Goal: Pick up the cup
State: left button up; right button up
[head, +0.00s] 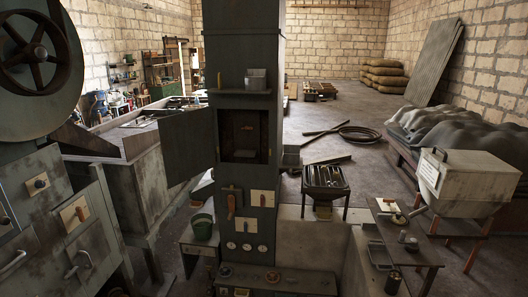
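A small grey metal cup-like container (256,83) stands upright on a narrow shelf on the front of the tall dark column. It is the thing that looks most like a cup, but it is small and I cannot be sure. Neither of my grippers shows in the head view.
Below the shelf, the column has an open compartment (243,135) with its door (187,145) swung out left. A green bucket (202,228) stands on a low bench. A low table (410,245) with small items is at right. A large wheel machine (38,150) fills the left.

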aim_at(292, 155)
jog(key=u, duration=0.15)
jog(key=i, duration=2)
jog(key=z, duration=0.1)
